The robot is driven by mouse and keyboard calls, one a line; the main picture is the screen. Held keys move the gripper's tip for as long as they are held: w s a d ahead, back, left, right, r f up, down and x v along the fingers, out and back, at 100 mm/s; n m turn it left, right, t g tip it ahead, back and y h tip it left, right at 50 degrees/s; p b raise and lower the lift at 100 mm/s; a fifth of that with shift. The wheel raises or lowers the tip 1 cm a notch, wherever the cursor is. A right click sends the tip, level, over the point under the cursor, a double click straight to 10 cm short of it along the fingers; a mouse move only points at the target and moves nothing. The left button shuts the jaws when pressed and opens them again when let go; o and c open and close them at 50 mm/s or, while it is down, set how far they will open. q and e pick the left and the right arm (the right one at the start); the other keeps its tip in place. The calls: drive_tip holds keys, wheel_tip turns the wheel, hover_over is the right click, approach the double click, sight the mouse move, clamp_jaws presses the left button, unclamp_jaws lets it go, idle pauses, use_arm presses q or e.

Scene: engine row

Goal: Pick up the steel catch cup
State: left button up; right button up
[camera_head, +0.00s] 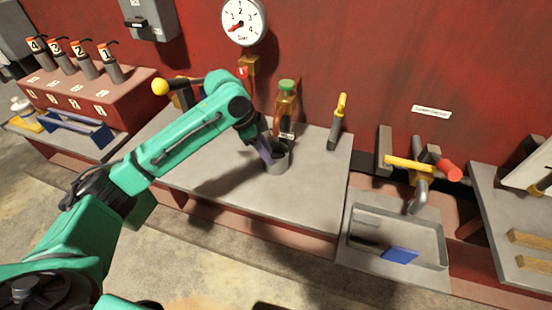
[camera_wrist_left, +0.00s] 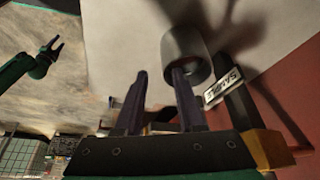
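The steel catch cup (camera_head: 279,161) stands upright on the grey bench top below the sample tap. In the left wrist view, the cup (camera_wrist_left: 186,42) shows with its open mouth towards the camera. My left gripper (camera_head: 268,156) points down at the cup, and its dark fingers (camera_wrist_left: 160,73) are spread apart. One finger overlaps the cup's mouth, and the other is off to the side of the cup. I cannot tell whether either finger touches it. My right gripper (camera_wrist_left: 55,44) shows far off in the left wrist view, with its fingers apart and nothing between them.
The sample tap with a green knob (camera_head: 287,87) stands close behind the cup, with a "SAMPLE" label (camera_wrist_left: 222,87). A yellow-handled lever (camera_head: 338,120) is to the right. The front bench top is clear.

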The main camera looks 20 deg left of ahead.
sight(277, 173)
use_arm(q)
drive_tip(key=x, duration=0.4)
drive_tip(key=p+x, duration=0.1)
drive_tip(key=x, duration=0.1)
drive_tip(key=shift+w+d+r, duration=0.1)
drive_tip(key=shift+w, duration=0.25)
drive_tip(key=shift+f, duration=0.25)
drive_tip(key=shift+c, duration=0.2)
clamp_jaws()
use_arm(e)
drive_tip(key=w, duration=0.1)
drive_tip(key=w+r, duration=0.1)
drive_tip(key=shift+w+a+r, duration=0.1)
drive_tip(key=shift+w+a, duration=0.15)
drive_tip(key=shift+w, duration=0.05)
use_arm(q)
drive_tip(key=shift+w+r, duration=0.1)
use_arm(e)
drive_tip(key=shift+w+d, duration=0.1)
